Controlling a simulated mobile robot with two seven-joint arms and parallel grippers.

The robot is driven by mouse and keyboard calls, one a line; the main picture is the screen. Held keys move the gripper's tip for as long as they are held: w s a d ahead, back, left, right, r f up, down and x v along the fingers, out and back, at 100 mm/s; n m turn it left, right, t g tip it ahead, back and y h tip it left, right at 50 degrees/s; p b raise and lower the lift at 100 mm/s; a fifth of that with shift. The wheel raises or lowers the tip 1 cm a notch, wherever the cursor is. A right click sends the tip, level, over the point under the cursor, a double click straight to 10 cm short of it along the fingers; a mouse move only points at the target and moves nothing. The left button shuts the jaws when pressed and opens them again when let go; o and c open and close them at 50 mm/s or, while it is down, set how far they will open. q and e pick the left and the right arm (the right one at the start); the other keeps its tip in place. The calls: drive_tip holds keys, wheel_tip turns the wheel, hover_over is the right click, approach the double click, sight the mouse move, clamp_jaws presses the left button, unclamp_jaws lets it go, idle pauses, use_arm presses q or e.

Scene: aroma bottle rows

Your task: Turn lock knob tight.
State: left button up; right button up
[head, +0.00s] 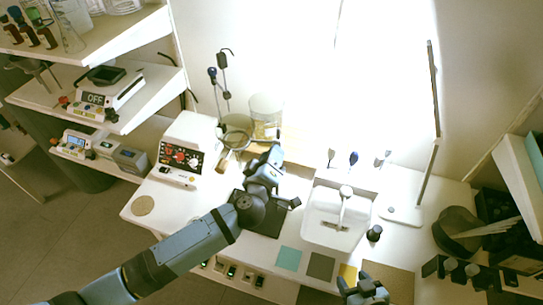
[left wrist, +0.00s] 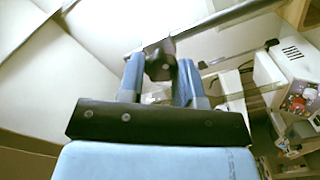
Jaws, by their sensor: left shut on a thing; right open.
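The dark lock knob (left wrist: 160,62) sits between the two blue fingers in the left wrist view, beside a thin grey metal rod (left wrist: 225,14). My left gripper (left wrist: 161,78) is shut on the knob. In the head view my left gripper (head: 272,156) is at the middle of the bench, near the glassware, and hides the knob there. My right gripper (head: 364,288) is open at the bottom edge of the head view, low over the front of the bench and apart from the knob.
A white instrument (head: 190,140) with knobs is to the left. A white sink (head: 322,222) and a lamp stand (head: 427,140) are to the right.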

use_arm(q)
drive_tip(key=m, duration=0.6)
drive_tip(key=shift+r+m, duration=0.1)
drive_tip(key=shift+m, duration=0.2)
idle(0.4)
drive_tip(key=o, duration=0.9)
drive_tip(key=shift+o, duration=0.2)
drive_tip(key=b+v, duration=0.1)
drive_tip(key=v, duration=1.2)
drive_tip(key=shift+s, duration=0.35)
